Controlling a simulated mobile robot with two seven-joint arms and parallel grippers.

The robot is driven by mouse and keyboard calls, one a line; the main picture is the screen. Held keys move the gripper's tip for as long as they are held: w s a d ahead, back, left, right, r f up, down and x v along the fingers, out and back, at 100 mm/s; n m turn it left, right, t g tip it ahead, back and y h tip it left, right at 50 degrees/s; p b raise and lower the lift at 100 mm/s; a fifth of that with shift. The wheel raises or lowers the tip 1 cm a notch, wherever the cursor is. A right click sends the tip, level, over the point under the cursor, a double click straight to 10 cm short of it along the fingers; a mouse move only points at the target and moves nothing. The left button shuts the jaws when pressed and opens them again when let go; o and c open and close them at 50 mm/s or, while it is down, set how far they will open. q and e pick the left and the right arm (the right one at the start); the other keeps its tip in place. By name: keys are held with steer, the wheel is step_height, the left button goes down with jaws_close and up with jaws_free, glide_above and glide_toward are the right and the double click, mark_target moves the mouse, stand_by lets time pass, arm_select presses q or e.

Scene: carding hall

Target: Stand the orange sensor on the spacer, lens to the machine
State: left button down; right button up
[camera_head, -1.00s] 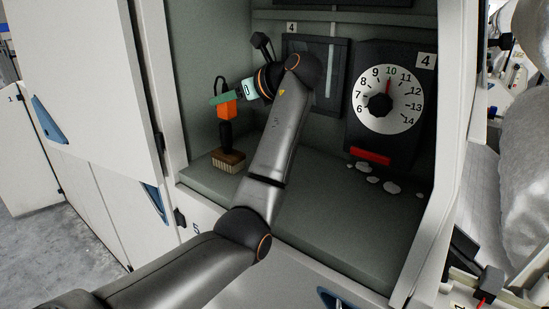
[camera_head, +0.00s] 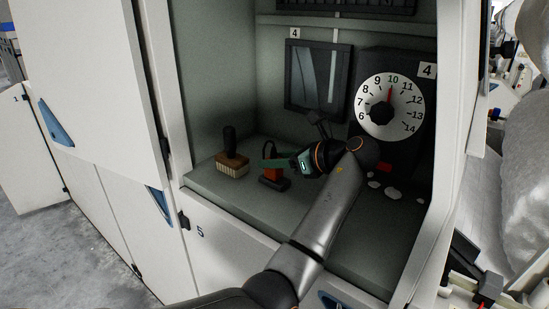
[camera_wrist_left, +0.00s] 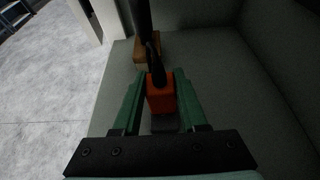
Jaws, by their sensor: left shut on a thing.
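The orange sensor (camera_head: 272,174) is upright low over the grey-green shelf in the head view. A black cable or stem rises from its top. My left gripper (camera_head: 266,163), with green fingers, is shut on it from the right. In the left wrist view the orange sensor (camera_wrist_left: 161,97) is between the two fingers (camera_wrist_left: 160,85). A dark flat block, apparently the spacer (camera_head: 277,185), shows directly under the sensor. I cannot tell whether the sensor rests on it. The lens cannot be made out. My right gripper is not in view.
A brush (camera_head: 232,167) with a wooden body and dark handle stands left of the sensor. Behind are a dark panel with a numbered dial (camera_head: 390,106) and a window (camera_head: 318,75). White fluff (camera_head: 392,194) lies at right. The shelf front (camera_head: 245,208) is clear.

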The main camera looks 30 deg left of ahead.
arm_select(q)
steer(key=shift+f, duration=0.15)
steer(key=shift+c, duration=2.2)
jaws_free()
steer(key=shift+r, duration=0.2)
steer(key=b+v, duration=0.1)
steer(key=v, duration=0.6)
steer(key=shift+d, duration=0.25)
